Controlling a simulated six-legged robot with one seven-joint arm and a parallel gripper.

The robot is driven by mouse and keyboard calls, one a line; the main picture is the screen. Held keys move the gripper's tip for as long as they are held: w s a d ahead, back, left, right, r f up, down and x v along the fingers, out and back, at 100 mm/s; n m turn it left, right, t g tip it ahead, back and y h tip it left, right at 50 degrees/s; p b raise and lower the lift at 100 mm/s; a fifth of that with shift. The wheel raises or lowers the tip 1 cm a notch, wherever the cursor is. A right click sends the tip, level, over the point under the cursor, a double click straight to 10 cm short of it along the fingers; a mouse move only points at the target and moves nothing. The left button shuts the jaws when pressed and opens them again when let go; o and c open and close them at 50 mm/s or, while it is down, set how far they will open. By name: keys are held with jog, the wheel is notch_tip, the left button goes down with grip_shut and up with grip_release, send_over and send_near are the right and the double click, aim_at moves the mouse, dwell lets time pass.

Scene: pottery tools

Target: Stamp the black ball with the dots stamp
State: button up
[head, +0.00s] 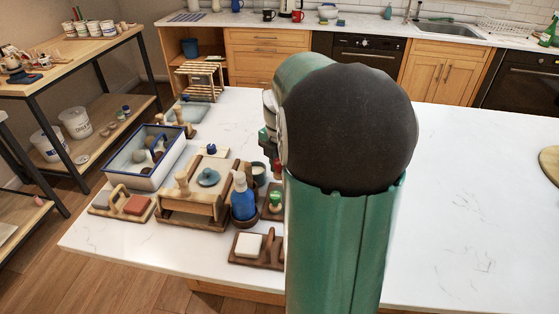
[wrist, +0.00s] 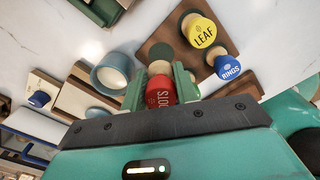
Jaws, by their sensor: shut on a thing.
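The dots stamp (wrist: 161,90) has a red knob marked "DOTS" and a pale wooden neck. In the wrist view it sits between the two green fingers of my gripper (wrist: 160,82), which is shut on it. Its lower end is over or beside a brown wooden board (wrist: 168,28); I cannot tell whether it touches. In the head view my own arm hides most of the gripper and stamp. I cannot surely pick out the black ball; round pieces (head: 141,157) lie in a blue-rimmed white tray (head: 118,178) at left.
The yellow leaf stamp (wrist: 202,32) and blue rings stamp (wrist: 229,67) stand close beside my gripper. A blue cup (wrist: 102,76) is at its left. A wooden box (head: 188,209), blue bottle (head: 243,203) and soap board (head: 240,262) crowd the left counter.

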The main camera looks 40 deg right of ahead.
aim_at(280, 191)
notch_tip(280, 191, down, 4)
jog(key=shift+a+r, duration=0.1)
jog(key=shift+s+f, duration=0.2)
jog(key=shift+f, duration=0.2)
jog(key=shift+w+f, duration=0.1)
jog(key=shift+f, duration=0.05)
jog(key=shift+f, duration=0.3)
dwell(0.3)
jog(key=o, duration=1)
jog(key=shift+o, duration=0.2)
jog(key=shift+r, duration=0.1)
notch_tip(280, 191, up, 14)
jog(key=shift+f, duration=0.2)
